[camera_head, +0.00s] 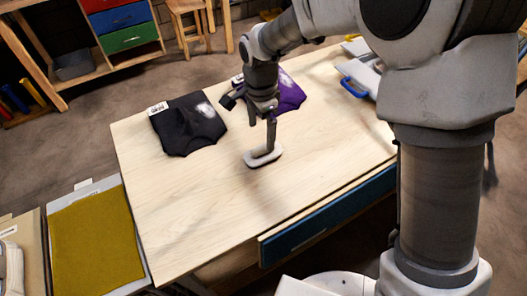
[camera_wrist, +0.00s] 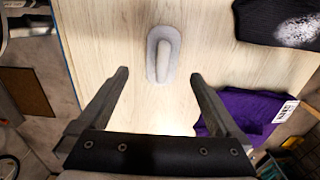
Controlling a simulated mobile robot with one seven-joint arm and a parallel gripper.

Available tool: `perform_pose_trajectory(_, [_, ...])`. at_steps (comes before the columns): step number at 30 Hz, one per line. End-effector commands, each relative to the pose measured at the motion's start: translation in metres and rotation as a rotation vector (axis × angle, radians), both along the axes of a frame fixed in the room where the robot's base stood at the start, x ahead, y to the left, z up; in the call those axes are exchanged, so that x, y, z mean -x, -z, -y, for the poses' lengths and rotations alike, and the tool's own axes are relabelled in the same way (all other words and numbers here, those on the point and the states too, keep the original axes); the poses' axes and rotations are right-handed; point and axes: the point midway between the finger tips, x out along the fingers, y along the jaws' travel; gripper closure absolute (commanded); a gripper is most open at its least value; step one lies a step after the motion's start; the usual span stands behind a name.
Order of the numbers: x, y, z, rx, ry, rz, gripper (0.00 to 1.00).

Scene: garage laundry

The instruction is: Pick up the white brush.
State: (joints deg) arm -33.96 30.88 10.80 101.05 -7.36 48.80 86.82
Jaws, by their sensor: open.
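The white brush (camera_head: 262,158) lies on the light wooden table (camera_head: 180,210), near its middle. It is a pale oval with a raised handle along it. My gripper (camera_head: 271,120) points down just above the brush in the head view. In the wrist view my gripper (camera_wrist: 158,75) has its two fingers wide apart with nothing between them. The exact height above the brush is hard to tell.
A black garment (camera_head: 188,125) with a white patch lies left of the brush. A purple garment (camera_head: 290,95) lies behind my gripper. A grey item with a blue handle (camera_head: 354,87) is at the table's back right. The table's front left is clear.

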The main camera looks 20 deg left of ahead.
Motion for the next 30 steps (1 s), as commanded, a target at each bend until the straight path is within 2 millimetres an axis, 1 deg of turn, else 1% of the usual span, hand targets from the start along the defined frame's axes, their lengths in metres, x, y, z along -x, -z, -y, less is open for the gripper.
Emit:
perform_pose_trajectory(1, [0.0,0.012,0.0,0.002,0.0,-0.003,0.0])
perform_pose_trajectory(3, [0.001,0.024,0.001,0.001,0.0,-0.003,0.0])
perform_pose_trajectory(6, [0.0,0.036,0.0,0.002,-0.001,-0.001,0.0])
perform_pose_trajectory(11, [-0.001,0.044,0.0,0.0,0.0,0.0,0.0])
perform_pose_trajectory(13, [-0.002,0.051,0.0,0.0,0.0,-0.001,0.0])
perform_pose_trajectory(21, [-0.006,0.088,-0.001,0.0,-0.001,-0.001,0.0])
perform_pose_trajectory(24, [-0.006,0.094,-0.001,0.0,-0.001,-0.001,0.0])
perform_pose_trajectory(30, [-0.006,0.094,-0.001,-0.001,-0.001,0.001,0.0])
